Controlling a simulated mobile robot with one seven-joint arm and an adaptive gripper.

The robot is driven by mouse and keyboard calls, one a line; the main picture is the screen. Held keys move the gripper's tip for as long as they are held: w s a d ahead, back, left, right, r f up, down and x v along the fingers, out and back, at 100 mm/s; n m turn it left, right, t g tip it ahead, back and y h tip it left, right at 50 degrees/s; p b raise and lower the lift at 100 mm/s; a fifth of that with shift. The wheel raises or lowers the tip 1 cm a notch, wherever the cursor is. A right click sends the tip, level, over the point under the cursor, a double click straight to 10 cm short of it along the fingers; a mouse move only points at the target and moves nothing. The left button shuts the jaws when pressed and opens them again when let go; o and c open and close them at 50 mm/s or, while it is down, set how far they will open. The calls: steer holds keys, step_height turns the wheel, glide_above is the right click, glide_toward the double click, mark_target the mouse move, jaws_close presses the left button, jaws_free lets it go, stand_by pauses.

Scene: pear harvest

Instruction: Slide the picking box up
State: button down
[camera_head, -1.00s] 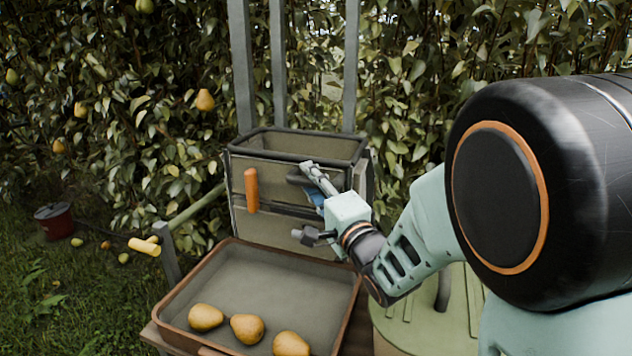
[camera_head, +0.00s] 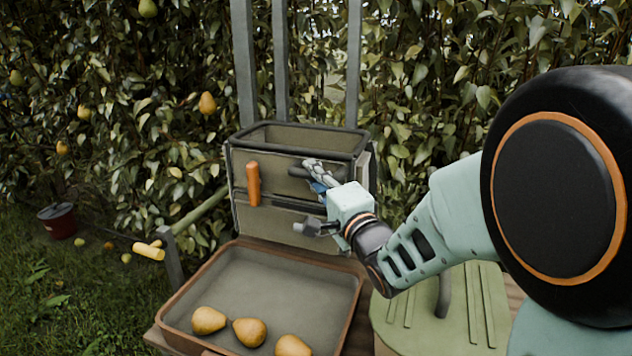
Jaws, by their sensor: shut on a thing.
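The picking box (camera_head: 277,180) is a grey-green open-topped box with a dark rim, set against upright grey posts (camera_head: 280,60). An orange handle (camera_head: 253,184) stands on its front at the left. A dark handle (camera_head: 300,169) is on its front at the right, partly hidden by my gripper. My gripper (camera_head: 318,199) is at the right front of the box, shut on the dark handle. The contact between fingers and handle is partly hidden by the gripper itself.
A brown-rimmed tray (camera_head: 262,267) with several pears lies below the box. A green round lid (camera_head: 440,310) is to the right. A yellow handle (camera_head: 148,250) sticks out at left. A red bucket (camera_head: 58,221) stands on the grass, and leafy hedge surrounds the posts.

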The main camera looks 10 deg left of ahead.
step_height(320, 180, up, 18)
steer(key=p, duration=0.8)
steer(key=c, duration=2)
jaws_free()
steer(key=shift+o, duration=0.8)
steer(key=shift+f, duration=0.15)
steer(key=shift+f, duration=0.15)
